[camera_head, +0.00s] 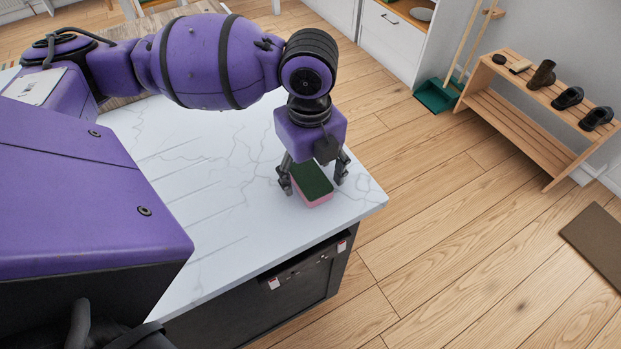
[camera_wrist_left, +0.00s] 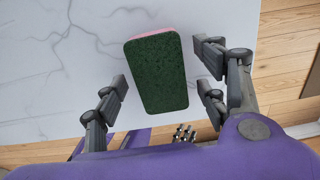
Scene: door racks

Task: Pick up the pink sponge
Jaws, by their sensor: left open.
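The pink sponge (camera_head: 318,197) has a dark green scouring top and a pink lower layer. It lies on the white marble countertop (camera_head: 215,170) near its right corner. My left gripper (camera_head: 314,180) points down over the sponge, with its fingers apart on either side of it. In the left wrist view, the sponge (camera_wrist_left: 157,75) lies between the open fingers (camera_wrist_left: 163,88), with a small gap to the left finger and the right fingers close to its edge. My right gripper is not clearly in view.
The counter edge drops to the wooden floor (camera_head: 450,220) just right of the sponge. A dark oven front (camera_head: 305,280) is below the counter. A wooden shoe rack (camera_head: 530,120) and a green dustpan (camera_head: 436,96) stand farther right. Floor between is clear.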

